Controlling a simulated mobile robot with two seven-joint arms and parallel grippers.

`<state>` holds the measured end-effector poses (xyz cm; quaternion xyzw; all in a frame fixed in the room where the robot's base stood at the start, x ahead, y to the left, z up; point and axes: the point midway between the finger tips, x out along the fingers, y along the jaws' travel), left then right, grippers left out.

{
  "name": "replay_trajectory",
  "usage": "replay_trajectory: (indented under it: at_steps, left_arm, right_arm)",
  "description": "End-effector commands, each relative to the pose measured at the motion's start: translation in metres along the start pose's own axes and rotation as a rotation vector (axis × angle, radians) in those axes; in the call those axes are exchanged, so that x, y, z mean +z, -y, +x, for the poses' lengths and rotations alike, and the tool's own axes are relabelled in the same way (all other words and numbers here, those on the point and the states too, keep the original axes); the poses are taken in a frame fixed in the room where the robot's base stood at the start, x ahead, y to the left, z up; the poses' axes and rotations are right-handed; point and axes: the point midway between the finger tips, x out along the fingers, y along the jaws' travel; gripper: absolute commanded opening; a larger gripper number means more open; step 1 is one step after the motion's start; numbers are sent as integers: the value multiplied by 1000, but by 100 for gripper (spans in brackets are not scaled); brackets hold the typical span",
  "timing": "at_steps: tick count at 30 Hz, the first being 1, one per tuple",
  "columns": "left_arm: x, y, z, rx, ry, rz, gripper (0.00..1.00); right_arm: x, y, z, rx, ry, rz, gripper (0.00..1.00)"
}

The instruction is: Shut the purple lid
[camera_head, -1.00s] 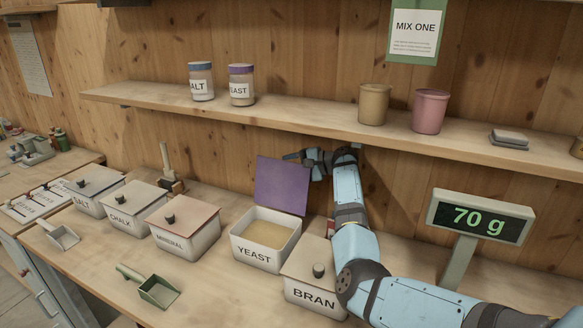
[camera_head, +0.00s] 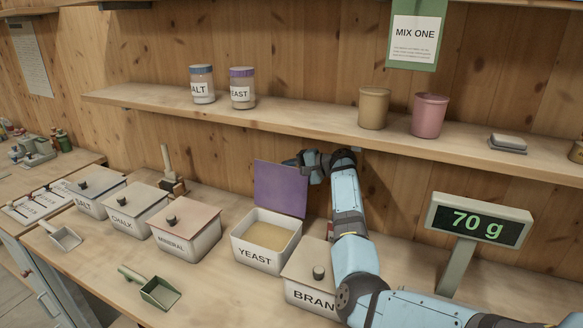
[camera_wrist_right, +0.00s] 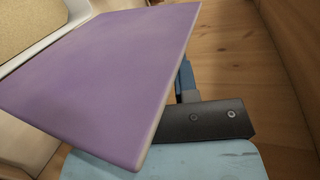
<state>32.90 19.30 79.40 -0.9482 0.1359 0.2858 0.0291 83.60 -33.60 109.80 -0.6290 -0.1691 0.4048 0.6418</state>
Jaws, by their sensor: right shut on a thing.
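The purple lid (camera_head: 280,188) stands open, nearly upright, at the back edge of the white YEAST bin (camera_head: 255,257), which holds a pale tan powder. My right gripper (camera_head: 300,161) is at the lid's upper right corner, shut on it; its fingertips are partly hidden there. In the right wrist view the lid (camera_wrist_right: 100,70) fills the left and middle, with a dark part of my gripper (camera_wrist_right: 205,122) beside its edge. The bin's rim shows at the upper left of that view. My left gripper is not in view.
The BRAN bin (camera_head: 310,265) with its lid on stands just right of the YEAST bin, beside my right arm. The MINERAL bin (camera_head: 187,240) is to the left. A shelf (camera_head: 300,117) runs above my gripper. A scale display (camera_head: 478,222) reads 70 g at the right.

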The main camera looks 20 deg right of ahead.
Motion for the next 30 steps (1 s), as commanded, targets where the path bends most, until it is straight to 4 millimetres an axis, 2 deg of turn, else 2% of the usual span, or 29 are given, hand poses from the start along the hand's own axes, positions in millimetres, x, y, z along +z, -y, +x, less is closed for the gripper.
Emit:
replay_trajectory:
  at_steps: [15, 21, 30]
  left_arm:
    - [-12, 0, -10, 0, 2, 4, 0]
    - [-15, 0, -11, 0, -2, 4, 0]
    - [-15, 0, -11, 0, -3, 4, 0]
  right_arm:
    - [50, 2, 4, 39, -113, -346, 0]
    - [62, 0, 7, 48, -138, -427, 0]
    - [67, -1, 8, 51, -153, -470, 0]
